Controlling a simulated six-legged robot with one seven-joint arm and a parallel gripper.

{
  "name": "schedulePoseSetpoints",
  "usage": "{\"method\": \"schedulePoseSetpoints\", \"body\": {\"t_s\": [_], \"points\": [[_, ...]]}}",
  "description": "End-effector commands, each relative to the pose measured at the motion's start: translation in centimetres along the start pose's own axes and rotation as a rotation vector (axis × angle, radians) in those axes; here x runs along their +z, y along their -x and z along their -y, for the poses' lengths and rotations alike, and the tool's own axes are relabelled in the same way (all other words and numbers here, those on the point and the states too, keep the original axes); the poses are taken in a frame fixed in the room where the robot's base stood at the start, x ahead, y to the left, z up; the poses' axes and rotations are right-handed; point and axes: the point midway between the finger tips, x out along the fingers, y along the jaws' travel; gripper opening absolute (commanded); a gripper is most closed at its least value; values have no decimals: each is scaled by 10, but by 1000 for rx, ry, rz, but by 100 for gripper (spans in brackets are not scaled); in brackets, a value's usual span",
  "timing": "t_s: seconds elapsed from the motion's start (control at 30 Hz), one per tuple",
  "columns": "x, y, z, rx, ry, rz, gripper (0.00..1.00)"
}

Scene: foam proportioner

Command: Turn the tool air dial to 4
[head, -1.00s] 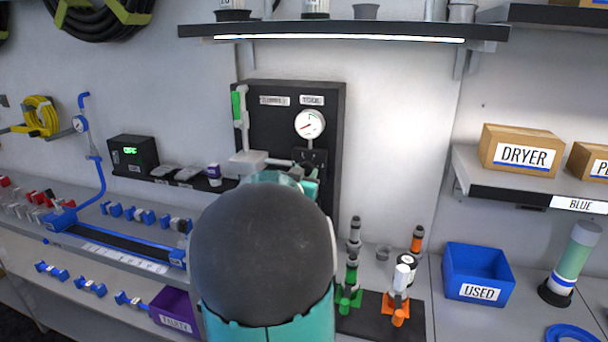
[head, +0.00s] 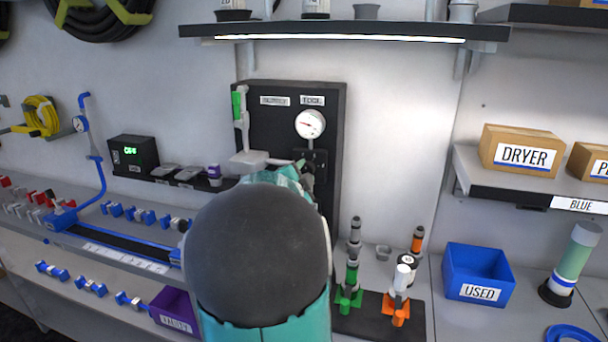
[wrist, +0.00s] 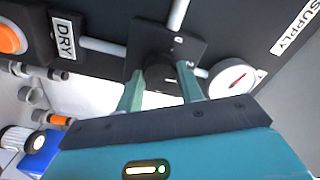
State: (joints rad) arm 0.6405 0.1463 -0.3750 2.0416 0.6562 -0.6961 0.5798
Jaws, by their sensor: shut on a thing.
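The tool air dial is a black knob (wrist: 160,68) on a dark square plate in the wrist view. My gripper (wrist: 160,84) has its two green fingers closed on either side of this knob. In the head view my teal and dark arm hides the knob and most of the gripper. A round white gauge (head: 310,124) sits under the TOOL label (head: 312,100) on the black panel (head: 285,95). Its red needle points left and slightly up. The gauge also shows beside the knob in the wrist view (wrist: 232,78). Its numbers are too small to read.
Green and orange fittings (head: 350,285) stand on a dark mat at right, near the blue USED bin (head: 478,272). A lit shelf (head: 340,31) hangs above.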

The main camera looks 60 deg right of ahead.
Motion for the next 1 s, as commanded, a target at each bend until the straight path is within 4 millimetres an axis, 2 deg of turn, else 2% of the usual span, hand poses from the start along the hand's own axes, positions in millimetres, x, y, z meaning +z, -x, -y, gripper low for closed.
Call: {"method": "schedulePoseSetpoints", "body": {"t_s": [0.2,0.5,1.0], "points": [[1,0,0,1,-197,1,14],[1,0,0,2,-402,2,14],[1,0,0,2,-504,2,14]]}}
